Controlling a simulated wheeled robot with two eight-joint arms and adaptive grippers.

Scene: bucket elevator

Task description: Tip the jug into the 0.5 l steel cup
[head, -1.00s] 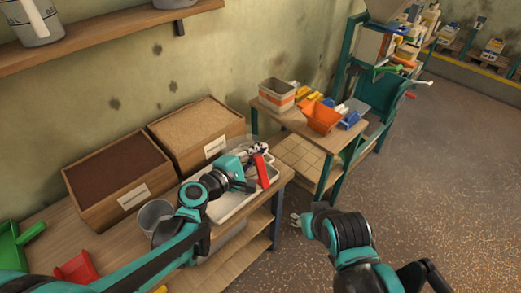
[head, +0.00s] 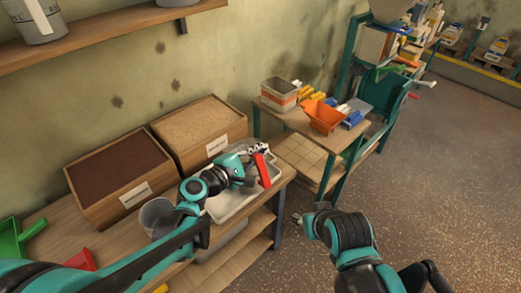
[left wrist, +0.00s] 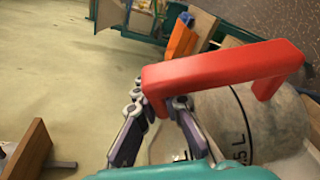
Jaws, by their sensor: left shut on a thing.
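My left gripper (head: 256,156) is shut on the red handle (head: 263,170) of the jug, above the far right part of a white tray. In the left wrist view the red handle (left wrist: 225,70) crosses my left gripper's fingers (left wrist: 160,112). The grey jug body (left wrist: 265,115), with black lines and a partly hidden "5 L" mark, lies beyond it. A steel cup (head: 157,217) stands upright on the bench, left of the gripper and partly behind my left arm. My right gripper (head: 298,218) is small in the head view, away from the bench over the floor; its opening is unclear.
Two wooden boxes, one with dark fill (head: 92,211) and one with tan grain (head: 182,157), stand behind the cup. The white tray (head: 232,211) lies under my left gripper. A green scoop (head: 12,240) and a red scoop (head: 80,261) are at front left.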

